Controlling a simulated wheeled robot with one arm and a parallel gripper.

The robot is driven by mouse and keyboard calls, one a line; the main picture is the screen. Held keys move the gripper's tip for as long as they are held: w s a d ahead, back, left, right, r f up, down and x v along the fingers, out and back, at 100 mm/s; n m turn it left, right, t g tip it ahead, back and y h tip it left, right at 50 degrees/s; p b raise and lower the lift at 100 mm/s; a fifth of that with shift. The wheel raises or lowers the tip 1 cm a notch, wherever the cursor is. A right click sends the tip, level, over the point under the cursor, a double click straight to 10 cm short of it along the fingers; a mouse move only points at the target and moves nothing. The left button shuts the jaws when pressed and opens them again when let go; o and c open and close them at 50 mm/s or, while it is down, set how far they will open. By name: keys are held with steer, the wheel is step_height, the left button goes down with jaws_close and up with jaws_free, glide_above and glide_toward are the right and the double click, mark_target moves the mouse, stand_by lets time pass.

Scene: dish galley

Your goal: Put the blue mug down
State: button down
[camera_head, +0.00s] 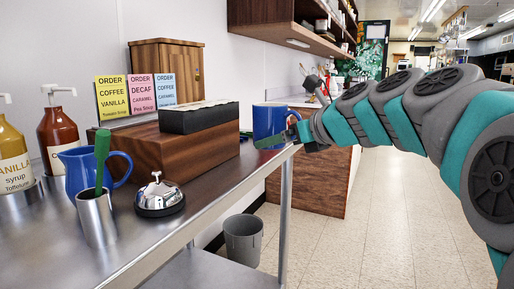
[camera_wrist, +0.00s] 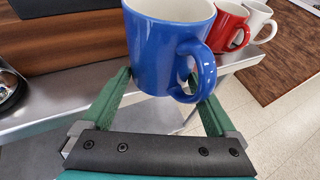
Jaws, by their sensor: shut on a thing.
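The blue mug (camera_head: 268,121) is upright at the far right end of the steel counter (camera_head: 215,188). In the wrist view the blue mug (camera_wrist: 165,45) stands between my two green fingers, its handle to the right. My gripper (camera_wrist: 160,82) is shut on it; in the head view my gripper (camera_head: 278,138) reaches in from the right at the mug's lower part. The mug is by the counter's edge; I cannot tell whether its base touches the steel.
A red mug (camera_wrist: 228,24) and a white mug (camera_wrist: 258,18) stand just beyond the blue one. A wooden box (camera_head: 175,155) with a dark tray (camera_head: 198,118), a bell (camera_head: 160,198), a blue pitcher (camera_head: 82,168) and syrup bottles (camera_head: 60,135) occupy the counter. A bin (camera_head: 243,240) stands below.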

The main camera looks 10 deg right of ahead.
glide_above(263, 152)
steer(key=s, duration=0.2)
steer(key=shift+w+f, duration=0.1)
steer(key=shift+f, duration=0.65)
steer(key=shift+w+r, duration=0.1)
steer(key=shift+w, duration=0.6)
steer(key=shift+f+b, duration=0.4)
steer(key=shift+f, duration=1.4)
steer(key=shift+f, duration=0.15)
jaws_free()
steer(key=v, duration=1.2)
steer(key=shift+p, duration=0.3)
